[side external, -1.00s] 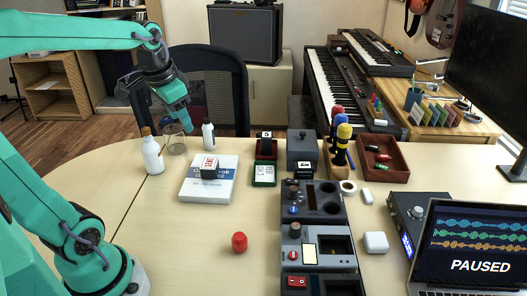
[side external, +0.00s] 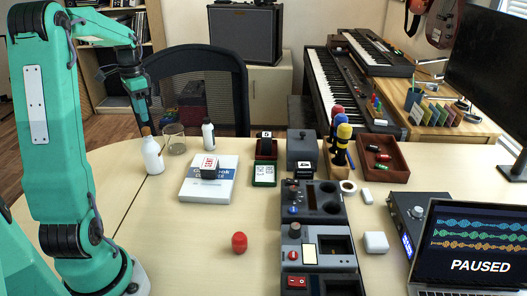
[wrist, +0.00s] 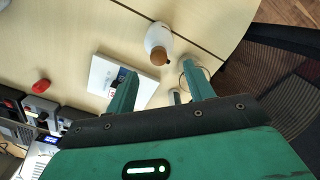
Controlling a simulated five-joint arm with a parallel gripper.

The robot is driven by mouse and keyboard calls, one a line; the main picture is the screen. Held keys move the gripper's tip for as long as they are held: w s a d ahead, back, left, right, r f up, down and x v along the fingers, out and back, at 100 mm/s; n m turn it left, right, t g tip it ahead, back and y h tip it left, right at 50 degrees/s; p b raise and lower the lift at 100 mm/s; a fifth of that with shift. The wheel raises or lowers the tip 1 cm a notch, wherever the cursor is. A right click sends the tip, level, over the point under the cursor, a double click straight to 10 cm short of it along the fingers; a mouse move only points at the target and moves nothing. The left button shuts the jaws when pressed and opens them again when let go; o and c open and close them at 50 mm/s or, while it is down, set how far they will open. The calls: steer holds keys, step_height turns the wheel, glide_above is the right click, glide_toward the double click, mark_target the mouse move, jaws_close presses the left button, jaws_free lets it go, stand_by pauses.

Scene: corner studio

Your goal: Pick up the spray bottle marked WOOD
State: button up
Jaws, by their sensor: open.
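A white bottle with a brown top (side external: 153,155) stands upright at the left of the table; no WOOD marking is legible. A second white bottle with a dark cap (side external: 208,134) stands upright farther right. My gripper (side external: 145,124) points down just above and behind the brown-topped bottle, and nothing is held. In the wrist view my gripper (wrist: 161,88) is open, with its two fingers apart. The brown-topped bottle (wrist: 157,38) shows there beyond the fingertips, between their lines. I cannot tell whether a finger touches it.
A clear glass (side external: 175,145) stands close to the right of the brown-topped bottle. A white book (side external: 207,187) bearing a small box (side external: 209,166) lies nearby. A red object (side external: 239,242) sits on the front table. The left front table is clear.

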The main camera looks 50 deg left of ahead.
mark_target(145, 128)
steer(key=shift+f, duration=1.35)
steer(key=shift+d+f, duration=0.15)
steer(key=shift+f, duration=2.45)
jaws_close()
